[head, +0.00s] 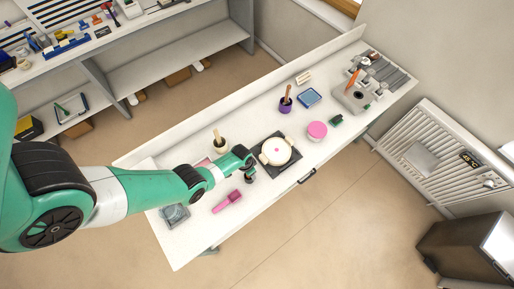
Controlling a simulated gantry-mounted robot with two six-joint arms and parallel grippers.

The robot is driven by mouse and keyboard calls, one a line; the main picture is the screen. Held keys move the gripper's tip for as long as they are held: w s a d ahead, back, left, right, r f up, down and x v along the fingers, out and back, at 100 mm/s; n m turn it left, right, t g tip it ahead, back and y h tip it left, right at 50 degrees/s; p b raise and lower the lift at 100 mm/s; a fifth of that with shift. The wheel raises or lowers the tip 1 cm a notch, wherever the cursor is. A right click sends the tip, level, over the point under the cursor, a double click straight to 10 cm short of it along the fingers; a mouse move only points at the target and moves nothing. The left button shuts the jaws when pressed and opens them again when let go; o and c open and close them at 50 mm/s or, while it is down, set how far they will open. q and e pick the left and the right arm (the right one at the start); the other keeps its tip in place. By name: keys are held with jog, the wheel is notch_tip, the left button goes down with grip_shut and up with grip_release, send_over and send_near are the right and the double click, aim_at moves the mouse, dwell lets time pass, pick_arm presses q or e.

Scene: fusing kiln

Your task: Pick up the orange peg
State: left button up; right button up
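A slim orange peg (353,79) stands slightly tilted at the grey block-like fixture (349,97) near the right end of the long white table. Whether it sits in a hole or leans there is too small to tell. My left arm reaches in from the left, and my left gripper (249,176) is over the table beside the dark plate with the cream pot, far to the left of the peg. Its fingers are too small and dark to show whether they are open. My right gripper is not in view.
Between my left gripper and the peg stand a cream pot (276,151), a pink round container (317,130), a purple cup with a wooden tool (286,104) and a blue tray (309,97). A pink tool (227,201) lies near the front. A low wall runs along the back edge.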

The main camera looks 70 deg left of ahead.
pick_arm(q)
grip_shut()
dwell(0.5)
